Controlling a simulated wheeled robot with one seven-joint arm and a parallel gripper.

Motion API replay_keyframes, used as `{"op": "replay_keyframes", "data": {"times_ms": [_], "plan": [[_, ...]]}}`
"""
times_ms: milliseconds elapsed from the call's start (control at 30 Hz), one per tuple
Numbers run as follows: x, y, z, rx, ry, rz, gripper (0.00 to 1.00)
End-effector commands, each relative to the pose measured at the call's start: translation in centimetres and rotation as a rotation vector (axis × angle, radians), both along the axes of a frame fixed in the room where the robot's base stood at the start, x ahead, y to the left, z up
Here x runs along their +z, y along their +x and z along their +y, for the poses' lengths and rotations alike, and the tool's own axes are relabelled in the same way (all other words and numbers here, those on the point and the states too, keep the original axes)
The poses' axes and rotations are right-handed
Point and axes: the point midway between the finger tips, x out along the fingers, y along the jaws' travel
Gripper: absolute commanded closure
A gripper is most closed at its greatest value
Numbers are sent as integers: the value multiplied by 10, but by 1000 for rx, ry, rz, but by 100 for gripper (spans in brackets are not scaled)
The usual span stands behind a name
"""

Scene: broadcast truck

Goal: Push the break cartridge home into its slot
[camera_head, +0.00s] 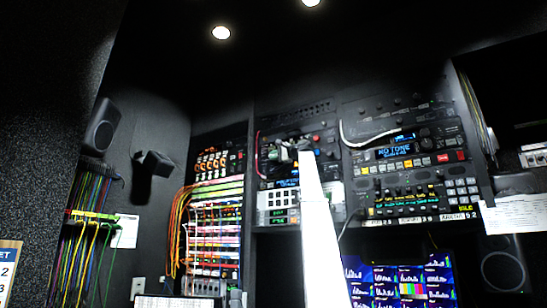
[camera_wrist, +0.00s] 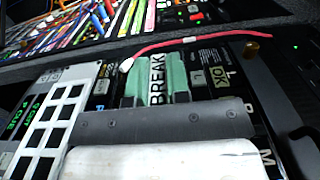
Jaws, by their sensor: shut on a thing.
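The break cartridge (camera_wrist: 157,82) shows in the wrist view as a white label reading BREAK in black, facing the camera. My gripper (camera_wrist: 156,75) has teal pads on both sides of it and is shut on it. The cartridge is at the front of a dark rack unit, between marked panels. How deep it sits in its slot cannot be told, because my gripper and the view angle hide the slot edges. In the head view my gripper (camera_head: 283,152) is small at the middle rack, at the end of my white arm, and the cartridge cannot be made out.
A red cable (camera_wrist: 190,41) runs just beyond the gripper. A white button panel (camera_wrist: 48,120) lies left of it. In the head view, a white cable (camera_head: 368,141) loops at right and a patch bay (camera_head: 213,235) with many cords stands at left.

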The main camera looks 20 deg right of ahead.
Motion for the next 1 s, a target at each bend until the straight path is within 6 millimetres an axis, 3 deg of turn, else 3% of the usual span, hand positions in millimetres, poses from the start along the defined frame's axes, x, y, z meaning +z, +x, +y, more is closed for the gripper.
{"op": "replay_keyframes", "data": {"times_ms": [733,767,833,1000], "plan": [[0,10,-13,0,0,0,100],[0,10,-13,0,0,0,80],[0,10,-13,0,0,0,57],[0,10,-13,0,0,0,54]]}}
